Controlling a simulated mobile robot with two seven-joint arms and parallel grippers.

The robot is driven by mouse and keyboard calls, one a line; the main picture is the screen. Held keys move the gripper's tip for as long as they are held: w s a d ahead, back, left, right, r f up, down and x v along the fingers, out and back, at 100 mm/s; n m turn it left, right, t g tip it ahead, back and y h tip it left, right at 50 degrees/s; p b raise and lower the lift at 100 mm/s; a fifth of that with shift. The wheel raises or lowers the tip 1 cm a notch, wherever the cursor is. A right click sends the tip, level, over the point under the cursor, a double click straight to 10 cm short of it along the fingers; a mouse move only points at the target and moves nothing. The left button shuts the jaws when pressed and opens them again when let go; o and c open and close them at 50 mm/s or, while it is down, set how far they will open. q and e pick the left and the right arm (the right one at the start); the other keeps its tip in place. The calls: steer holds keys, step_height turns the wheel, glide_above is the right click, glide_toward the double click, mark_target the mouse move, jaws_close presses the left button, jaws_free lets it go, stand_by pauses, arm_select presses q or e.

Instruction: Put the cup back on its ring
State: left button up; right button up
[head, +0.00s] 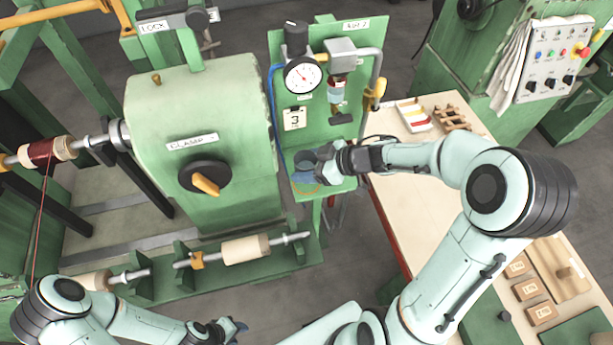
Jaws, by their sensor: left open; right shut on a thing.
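A small dark grey cup (304,161) is at the tip of my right gripper (323,162), which is shut on it from the right. The cup appears upright, over the green shelf of the gauge panel. I cannot tell how far the cup is above the shelf. My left gripper (236,327) is open and empty at the bottom of the head view, far from the cup.
The green panel (336,104) with a dial gauge (302,75) and a filter bowl (337,92) stands behind the cup. A blue hose runs down its left edge. The clamp housing (200,120) is to the left. A pale workbench (425,190) lies under my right arm.

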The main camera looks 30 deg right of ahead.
steer(key=shift+s+f, duration=0.2)
steer(key=shift+f, duration=0.2)
steer(key=f+b, duration=0.1)
steer(key=f, duration=0.1)
steer(key=w+f+b, duration=0.1)
steer(key=f, duration=0.1)
steer(key=shift+s+r, duration=0.2)
steer(key=shift+s, duration=0.05)
steer(key=shift+w, duration=0.2)
steer(key=shift+f, duration=0.25)
steer(key=o, duration=1.2)
arm_select(q)
steer(key=s+f, duration=0.2)
steer(key=shift+f, duration=0.4)
